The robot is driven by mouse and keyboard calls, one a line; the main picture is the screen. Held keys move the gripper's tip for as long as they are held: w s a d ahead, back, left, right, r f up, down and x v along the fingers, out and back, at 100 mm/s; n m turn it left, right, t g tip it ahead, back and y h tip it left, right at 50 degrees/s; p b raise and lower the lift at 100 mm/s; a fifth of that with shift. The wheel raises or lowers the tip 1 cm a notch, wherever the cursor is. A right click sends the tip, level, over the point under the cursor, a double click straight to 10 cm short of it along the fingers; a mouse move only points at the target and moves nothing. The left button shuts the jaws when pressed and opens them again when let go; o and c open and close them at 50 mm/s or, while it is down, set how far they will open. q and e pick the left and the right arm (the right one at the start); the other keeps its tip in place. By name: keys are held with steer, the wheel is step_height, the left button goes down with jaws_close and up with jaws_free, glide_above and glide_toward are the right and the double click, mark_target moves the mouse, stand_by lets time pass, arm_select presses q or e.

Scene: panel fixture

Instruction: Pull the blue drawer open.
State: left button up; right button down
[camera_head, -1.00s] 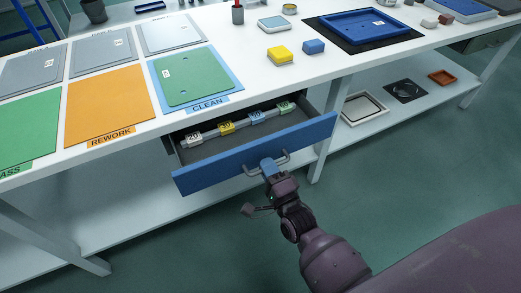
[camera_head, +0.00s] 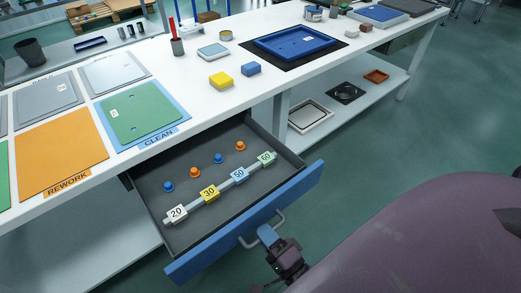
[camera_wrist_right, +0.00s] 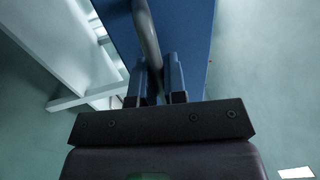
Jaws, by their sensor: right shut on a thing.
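The blue drawer (camera_head: 296,194) stands far out from under the white table, its dark grey inside open to view. Its grey bar handle (camera_head: 279,218) is on the front panel. My right gripper (camera_head: 266,234) is shut on the handle; in the right wrist view its two blue fingers (camera_wrist_right: 158,82) close around the grey bar (camera_wrist_right: 147,35), with the blue drawer front (camera_wrist_right: 190,35) behind. Inside the drawer lie a grey rail with labelled blocks 20 (camera_head: 176,213), 30, 50 and 60, and several small blue and orange knobs (camera_head: 195,172). My left gripper is not in view.
On the table (camera_head: 180,88) are a green panel (camera_head: 142,113) on the blue CLEAN mat, an orange REWORK mat (camera_head: 60,160), yellow (camera_head: 220,81) and blue blocks, and a blue tray (camera_head: 294,43). A lower shelf holds small trays. Floor in front is clear.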

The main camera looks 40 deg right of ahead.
stand_by(0.3)
steer(key=c, duration=1.2)
jaws_free()
steer(key=shift+s, duration=0.15)
steer(key=s, duration=0.3)
steer(key=s+f, duration=0.1)
steer(key=s, duration=0.3)
steer(key=s+f, duration=0.1)
steer(key=s, duration=0.2)
steer(key=shift+s+d, duration=0.2)
